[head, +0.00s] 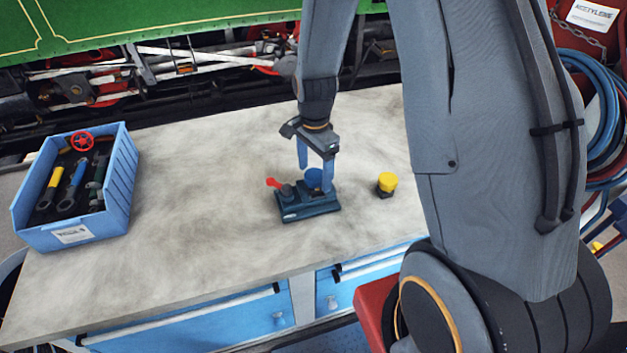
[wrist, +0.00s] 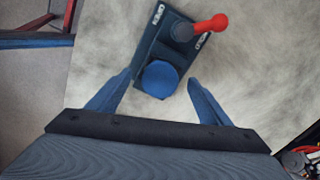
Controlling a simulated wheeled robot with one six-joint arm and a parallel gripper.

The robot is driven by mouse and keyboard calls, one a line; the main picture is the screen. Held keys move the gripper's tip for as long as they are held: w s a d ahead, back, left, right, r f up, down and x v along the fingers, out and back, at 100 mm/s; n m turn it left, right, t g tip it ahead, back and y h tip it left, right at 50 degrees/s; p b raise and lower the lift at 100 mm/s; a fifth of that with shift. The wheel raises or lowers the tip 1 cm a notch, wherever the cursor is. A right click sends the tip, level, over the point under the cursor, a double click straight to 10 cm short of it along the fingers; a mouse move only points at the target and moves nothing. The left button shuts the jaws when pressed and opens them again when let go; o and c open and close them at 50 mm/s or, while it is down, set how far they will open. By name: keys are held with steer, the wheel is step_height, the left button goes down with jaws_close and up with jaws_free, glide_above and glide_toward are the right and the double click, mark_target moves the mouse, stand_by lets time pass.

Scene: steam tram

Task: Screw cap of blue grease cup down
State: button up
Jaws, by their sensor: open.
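The blue grease cup's round cap (head: 314,178) sits on a dark blue base block (head: 309,207) on the bench. In the wrist view the blue cap (wrist: 160,79) lies ahead of and between my fingers, with space on both sides. My gripper (head: 316,177) points down over the cap; its open fingers also show in the wrist view (wrist: 158,92). The fingers partly hide the cap in the head view. A red-handled lever (wrist: 208,26) is on the same block, which has "OPEN" lettering and a second, partly hidden label.
A yellow-capped cup (head: 387,183) stands just right of the block. A blue bin (head: 118,205) with tools and a red handwheel (head: 81,141) is at the left of the bench (head: 190,240). The bench between them is clear. Blue hoses (head: 606,110) hang at the right.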

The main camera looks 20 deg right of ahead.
steer(key=shift+r, duration=0.15)
steer(key=shift+r+p, duration=0.55)
steer(key=shift+r, duration=1.8)
